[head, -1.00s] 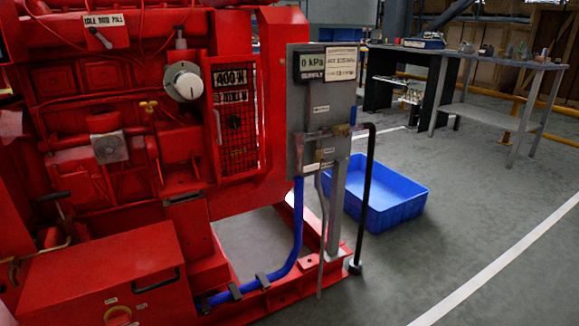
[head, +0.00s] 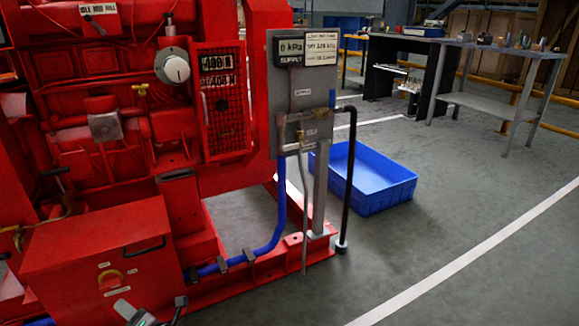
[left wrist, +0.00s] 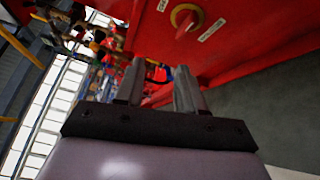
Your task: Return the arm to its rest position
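My left gripper (head: 153,308) shows at the bottom edge of the head view, in front of the red box (head: 85,255) with a yellow-ringed red knob. In the left wrist view my left gripper (left wrist: 159,84) has its two fingers apart, with nothing between them. The red box's yellow-ringed knob (left wrist: 187,17) is beyond the fingers there, and no contact shows. Most of my left arm is out of the head view. My right gripper is in neither view.
The red diesel pumpset (head: 120,130) fills the left. A grey gauge panel (head: 303,95) reading 0 kPa stands at its right end, beside a black pipe (head: 349,180). A blue crate (head: 385,190) lies on the floor behind. A workbench (head: 490,110) is at back right. The right floor is clear.

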